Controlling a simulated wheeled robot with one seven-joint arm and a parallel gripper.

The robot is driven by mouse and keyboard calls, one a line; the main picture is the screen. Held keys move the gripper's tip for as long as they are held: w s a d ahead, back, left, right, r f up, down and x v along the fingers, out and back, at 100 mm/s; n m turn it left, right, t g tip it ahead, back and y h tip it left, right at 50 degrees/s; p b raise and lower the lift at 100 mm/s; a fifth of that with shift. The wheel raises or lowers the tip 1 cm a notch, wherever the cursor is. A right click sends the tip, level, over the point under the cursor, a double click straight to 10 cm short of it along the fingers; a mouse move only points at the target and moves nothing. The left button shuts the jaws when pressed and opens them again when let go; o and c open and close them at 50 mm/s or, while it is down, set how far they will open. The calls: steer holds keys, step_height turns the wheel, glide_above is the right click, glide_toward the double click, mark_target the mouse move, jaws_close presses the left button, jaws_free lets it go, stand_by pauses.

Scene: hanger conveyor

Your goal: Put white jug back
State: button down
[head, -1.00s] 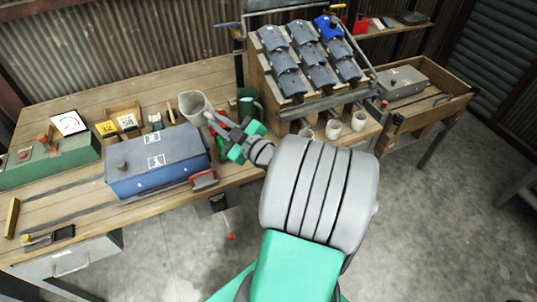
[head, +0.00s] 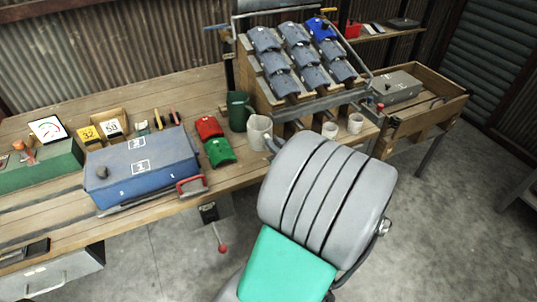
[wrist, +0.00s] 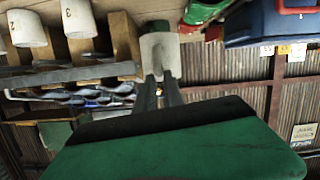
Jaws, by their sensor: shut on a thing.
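The white jug (head: 258,131) is upright at the front left of the slanted rack, beside the dark green jug (head: 238,112). In the wrist view the white jug (wrist: 158,48) is between the two fingers of my gripper (wrist: 160,82), which is shut on it. In the head view my arm hides most of the gripper. I cannot tell whether the jug's base touches the wood.
Two white cups (head: 330,130) (head: 355,123) stand under the rack (head: 300,104). A red tile (head: 208,127), a green tile (head: 219,152) and a blue toolbox (head: 143,168) are to the left. A wooden crate (head: 425,118) is at the right.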

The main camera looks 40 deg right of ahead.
steer(key=w+f, duration=0.1)
steer(key=w+d+f, duration=0.1)
steer(key=f, duration=0.1)
steer(key=w+f, duration=0.1)
steer(key=f, duration=0.1)
steer(key=shift+w+d, duration=0.2)
steer(key=shift+w, duration=0.1)
steer(key=shift+w+d+f, duration=0.1)
steer(key=shift+w+f, duration=0.05)
steer(key=shift+f, duration=1.6)
steer(key=shift+b, duration=0.3)
steer(key=shift+f, duration=0.2)
steer(key=c, duration=1.4)
jaws_free()
steer(key=shift+r, duration=0.1)
steer(key=shift+c, duration=0.2)
steer(key=v, duration=1.2)
steer(key=shift+r+b, duration=0.2)
steer(key=shift+b, duration=0.2)
